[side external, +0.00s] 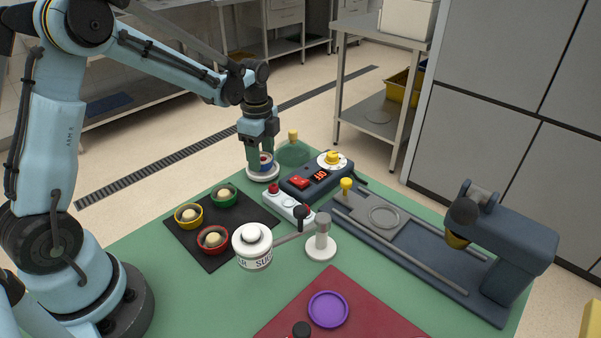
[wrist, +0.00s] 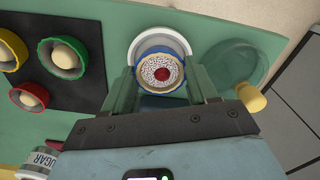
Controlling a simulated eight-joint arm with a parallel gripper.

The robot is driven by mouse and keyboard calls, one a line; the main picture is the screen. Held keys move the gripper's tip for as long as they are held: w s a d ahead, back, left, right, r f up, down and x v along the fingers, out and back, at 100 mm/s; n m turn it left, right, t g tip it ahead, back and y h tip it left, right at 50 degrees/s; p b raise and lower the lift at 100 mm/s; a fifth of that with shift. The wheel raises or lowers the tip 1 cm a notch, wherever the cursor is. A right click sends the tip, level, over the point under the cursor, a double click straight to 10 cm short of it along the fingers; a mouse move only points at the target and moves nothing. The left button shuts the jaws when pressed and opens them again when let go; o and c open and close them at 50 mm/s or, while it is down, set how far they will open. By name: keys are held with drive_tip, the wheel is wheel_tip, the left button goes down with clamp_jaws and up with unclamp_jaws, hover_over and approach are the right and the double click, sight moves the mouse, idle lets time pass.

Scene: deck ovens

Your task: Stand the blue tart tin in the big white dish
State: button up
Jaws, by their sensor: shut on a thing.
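The blue tart tin (wrist: 160,72) has a pale speckled filling with a red centre. My gripper (wrist: 161,78) is shut on it, one green finger at each side. In the side external view the tin (side external: 266,161) shows low between the fingers of my gripper (side external: 262,155), roughly level. The white dish (side external: 263,175) is right beneath it at the table's far edge. In the wrist view the dish's rim (wrist: 136,45) curves around the tin's far side. I cannot tell whether the tin touches the dish's floor; the near part of the dish is hidden.
A control box (side external: 318,178) and a white switch box (side external: 289,205) are close in front. Yellow, green and red tins sit on a black mat (side external: 192,241). A sugar pot (side external: 252,248) stands nearer.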

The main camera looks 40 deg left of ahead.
drive_tip(key=shift+f, duration=0.6)
idle(0.6)
drive_tip(key=o, duration=0.8)
drive_tip(key=shift+r, duration=0.1)
wheel_tip(320, 180, up, 11)
idle(0.7)
